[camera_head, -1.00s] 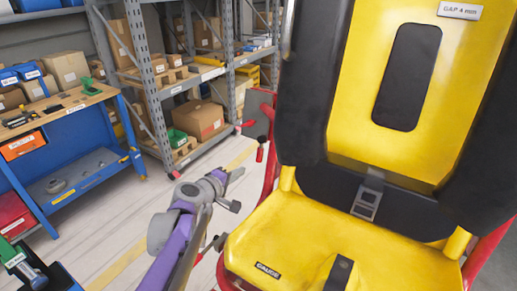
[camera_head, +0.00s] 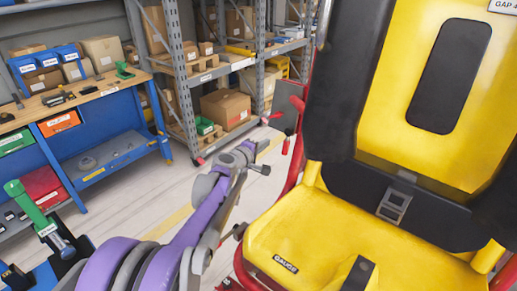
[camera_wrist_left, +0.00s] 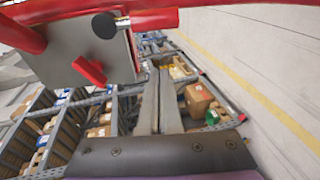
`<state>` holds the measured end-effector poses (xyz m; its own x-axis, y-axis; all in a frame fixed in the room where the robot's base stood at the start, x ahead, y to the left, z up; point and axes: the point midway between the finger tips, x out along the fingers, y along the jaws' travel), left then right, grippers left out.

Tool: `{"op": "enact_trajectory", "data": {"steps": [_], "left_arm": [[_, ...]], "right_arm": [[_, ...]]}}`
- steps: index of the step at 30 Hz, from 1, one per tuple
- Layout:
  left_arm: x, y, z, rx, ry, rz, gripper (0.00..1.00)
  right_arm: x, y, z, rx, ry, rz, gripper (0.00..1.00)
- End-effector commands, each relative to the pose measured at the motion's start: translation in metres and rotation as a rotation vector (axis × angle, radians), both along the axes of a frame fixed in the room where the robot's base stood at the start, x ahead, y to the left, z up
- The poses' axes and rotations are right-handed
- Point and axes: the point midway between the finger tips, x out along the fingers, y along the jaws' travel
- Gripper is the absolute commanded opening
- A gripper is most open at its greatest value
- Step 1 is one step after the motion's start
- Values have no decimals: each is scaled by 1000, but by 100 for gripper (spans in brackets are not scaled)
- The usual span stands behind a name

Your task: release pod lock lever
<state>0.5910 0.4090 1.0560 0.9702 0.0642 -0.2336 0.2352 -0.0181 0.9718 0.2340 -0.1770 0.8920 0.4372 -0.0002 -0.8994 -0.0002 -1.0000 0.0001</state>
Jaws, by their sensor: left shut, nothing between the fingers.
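The yellow and black pod seat (camera_head: 300,235) fills the right of the head view. On its left side, a grey plate (camera_head: 288,100) with a small red lever (camera_head: 287,143) hangs by the red frame. In the left wrist view the grey plate (camera_wrist_left: 70,50) is at upper left, with a red lever (camera_wrist_left: 90,70) on it and a black-capped pin beside it. My left gripper (camera_head: 262,152) is just left of and below the lever, apart from it. Its fingers (camera_wrist_left: 160,85) are closed together with nothing between them. My right gripper is out of view.
A blue workbench (camera_head: 100,150) stands at the left, with bins and tools. Metal shelving (camera_head: 178,80) with cardboard boxes is behind. The red pod frame (camera_wrist_left: 160,18) crosses the top of the wrist view. Open floor lies between bench and seat.

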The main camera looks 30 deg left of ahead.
Motion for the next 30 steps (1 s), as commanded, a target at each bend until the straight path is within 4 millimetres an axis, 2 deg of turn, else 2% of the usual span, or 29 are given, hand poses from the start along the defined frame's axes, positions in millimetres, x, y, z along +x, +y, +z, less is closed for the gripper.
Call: {"op": "enact_trajectory", "data": {"steps": [1,5,9,15,30], "left_arm": [[11,0,-3,0,0,-2,0],[33,1,-8,0,0,-1,0],[24,-21,-6,0,0,-2,0],[20,-35,-5,0,0,-1,0],[19,-37,-6,-7,1,2,0]], "right_arm": [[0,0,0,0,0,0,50],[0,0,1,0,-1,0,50],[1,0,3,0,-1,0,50],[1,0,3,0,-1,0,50],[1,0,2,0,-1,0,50]]}}
